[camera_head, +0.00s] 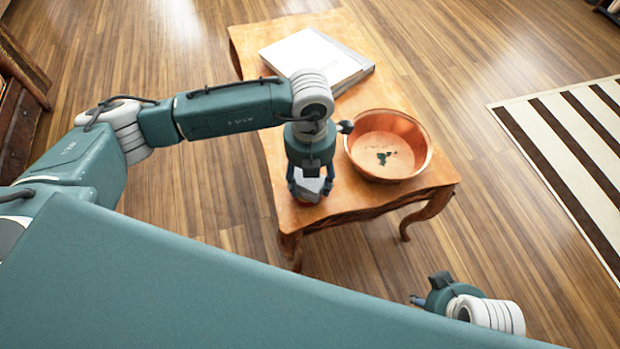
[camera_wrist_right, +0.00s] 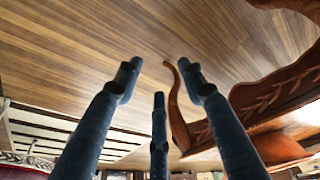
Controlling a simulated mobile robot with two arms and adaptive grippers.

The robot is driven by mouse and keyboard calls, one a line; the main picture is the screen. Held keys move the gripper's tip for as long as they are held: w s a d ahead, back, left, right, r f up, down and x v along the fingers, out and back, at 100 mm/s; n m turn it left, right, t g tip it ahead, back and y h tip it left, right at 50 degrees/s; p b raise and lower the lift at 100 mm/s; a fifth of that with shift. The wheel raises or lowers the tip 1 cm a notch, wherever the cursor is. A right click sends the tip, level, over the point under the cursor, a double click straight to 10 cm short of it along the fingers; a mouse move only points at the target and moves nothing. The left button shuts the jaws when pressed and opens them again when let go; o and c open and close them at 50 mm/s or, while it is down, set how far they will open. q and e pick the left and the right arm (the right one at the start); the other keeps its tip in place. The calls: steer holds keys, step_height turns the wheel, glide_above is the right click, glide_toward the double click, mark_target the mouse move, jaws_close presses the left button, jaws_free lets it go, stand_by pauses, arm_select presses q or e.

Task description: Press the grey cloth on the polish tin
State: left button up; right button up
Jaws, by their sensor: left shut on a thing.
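My left gripper (camera_head: 311,187) points down over the near left corner of the wooden table and is shut on the grey cloth (camera_head: 312,184). The cloth is a small pale grey piece between the fingers. Just beneath it shows a dark red edge of the polish tin (camera_head: 306,202), mostly hidden by the cloth and fingers. The cloth looks to be on or right above the tin; I cannot tell whether they touch. My right gripper (camera_head: 417,300) is low, off the table's near side. In the right wrist view its fingers (camera_wrist_right: 160,75) are spread and empty.
A copper bowl (camera_head: 423,160) with dark bits inside stands right of my left gripper. A thick white book (camera_head: 305,52) lies at the table's far end. The wooden table (camera_head: 345,200) has curved legs. A striped rug (camera_head: 560,130) lies on the floor at right.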

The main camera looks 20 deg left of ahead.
arm_select(q)
steer(key=shift+f, duration=0.1)
stand_by(0.4)
steer(key=shift+f, duration=0.2)
arm_select(e)
steer(key=shift+r, duration=0.3)
arm_select(q)
steer(key=shift+f+b, duration=0.2)
steer(key=shift+b, duration=0.2)
arm_select(e)
steer(key=shift+s+r, duration=0.1)
steer(key=shift+s, duration=0.15)
steer(key=shift+r, duration=0.2)
steer(key=shift+w+d+r, duration=0.1)
steer(key=shift+w+r, duration=0.15)
stand_by(0.3)
steer(key=shift+s, duration=0.15)
steer(key=shift+s+f, duration=0.1)
steer(key=shift+s, duration=0.25)
